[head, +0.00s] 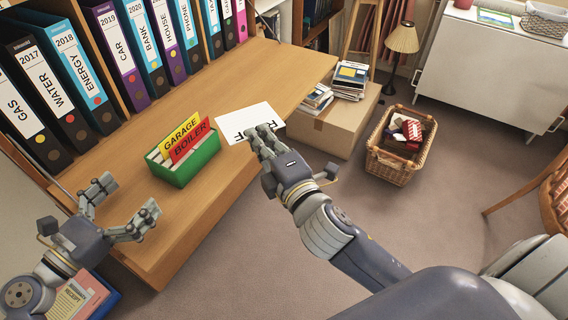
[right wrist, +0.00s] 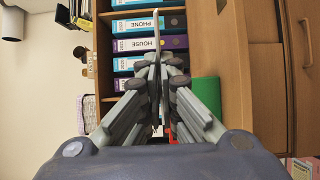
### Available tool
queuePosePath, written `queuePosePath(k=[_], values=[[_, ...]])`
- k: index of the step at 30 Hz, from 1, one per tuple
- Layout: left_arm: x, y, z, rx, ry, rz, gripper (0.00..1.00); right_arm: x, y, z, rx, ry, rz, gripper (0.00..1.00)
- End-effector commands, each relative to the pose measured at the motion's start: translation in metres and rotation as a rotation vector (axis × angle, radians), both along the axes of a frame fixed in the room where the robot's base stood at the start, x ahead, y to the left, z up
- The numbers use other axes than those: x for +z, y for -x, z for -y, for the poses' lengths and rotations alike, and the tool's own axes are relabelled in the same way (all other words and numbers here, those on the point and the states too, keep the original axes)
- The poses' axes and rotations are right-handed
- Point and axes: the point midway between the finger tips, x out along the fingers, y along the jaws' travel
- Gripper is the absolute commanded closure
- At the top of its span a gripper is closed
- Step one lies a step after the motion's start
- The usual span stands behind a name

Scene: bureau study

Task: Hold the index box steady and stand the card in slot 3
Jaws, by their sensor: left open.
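The green index box (head: 186,173) stands on the wooden desk, with a yellow GARAGE card (head: 180,134) and a red BOILER card (head: 190,141) upright in it, plus some white cards. Its slots cannot be told apart. My right gripper (head: 262,135) is shut on a white card (head: 246,118) with black lettering, partly hidden by the fingers, to the right of the box and apart from it. In the right wrist view the card (right wrist: 156,35) shows edge-on between the fingers (right wrist: 160,75). My left gripper (head: 128,197) is open and empty, left of and nearer than the box, not touching it.
A row of labelled binders (head: 120,50) stands along the back of the desk (head: 245,90). Right of the desk are a cardboard box (head: 335,125) with books and a wicker basket (head: 390,165) on the floor.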

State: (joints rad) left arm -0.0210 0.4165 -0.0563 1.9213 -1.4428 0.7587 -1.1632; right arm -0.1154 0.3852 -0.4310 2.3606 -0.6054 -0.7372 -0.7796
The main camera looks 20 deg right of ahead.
Motion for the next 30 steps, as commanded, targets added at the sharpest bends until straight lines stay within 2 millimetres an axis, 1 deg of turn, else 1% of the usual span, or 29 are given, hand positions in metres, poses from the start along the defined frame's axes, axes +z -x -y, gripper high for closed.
queuePosePath(k=[1, 6, 8, 13, 18, 21, 25, 30], values=[[0.0, 0.0, 0.0, 0.0, 0.0, 0.0, 0.0, 0.012, -0.012, -0.007, 0.022, 0.001, 0.01, 1.0], [0.0, 0.0, 0.0, 0.0, 0.0, 0.0, 0.0, 0.04, -0.044, -0.033, 0.116, 0.0, 0.01, 1.0], [0.0, 0.0, 0.0, 0.0, 0.0, 0.0, 0.0, 0.052, -0.054, -0.044, 0.155, 0.001, 0.011, 1.0], [0.0, 0.0, 0.0, 0.0, 0.0, 0.0, 0.0, 0.089, -0.076, -0.079, 0.29, 0.002, 0.009, 1.0], [0.0, 0.0, 0.0, 0.0, 0.0, 0.0, 0.0, 0.123, -0.084, -0.111, 0.424, 0.001, 0.007, 1.0], [0.0, 0.0, 0.0, 0.0, 0.0, 0.0, 0.0, 0.137, -0.084, -0.124, 0.483, 0.0, 0.004, 1.0], [0.0, 0.0, 0.0, 0.0, 0.0, 0.0, 0.0, 0.147, -0.083, -0.134, 0.529, -0.001, 0.001, 1.0], [0.0, -0.005, 0.007, 0.0, 0.004, 0.0, 0.0, 0.15, -0.082, -0.137, 0.547, -0.002, -0.001, 1.0]])
